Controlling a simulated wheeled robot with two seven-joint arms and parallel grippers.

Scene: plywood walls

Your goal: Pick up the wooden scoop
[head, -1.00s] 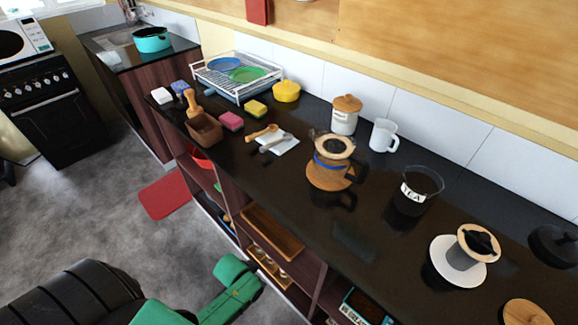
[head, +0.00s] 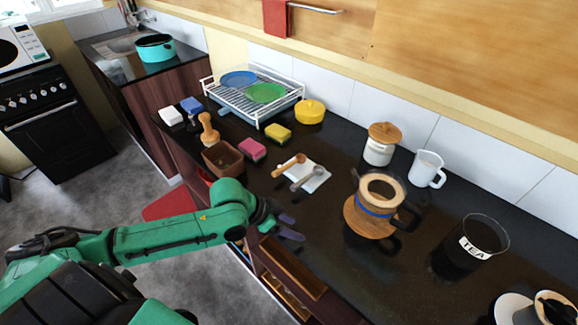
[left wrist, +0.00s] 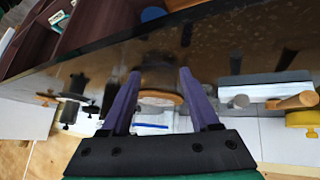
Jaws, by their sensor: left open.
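My right gripper is not in view.
A coffee maker on a wooden base (head: 370,216) stands to the right of my gripper. A brown container (head: 222,160), a pink sponge (head: 252,149) and a yellow sponge (head: 278,133) stand left of the scoop. A white jar (head: 379,151) and mug (head: 427,168) are behind. The counter before the cloth is clear.

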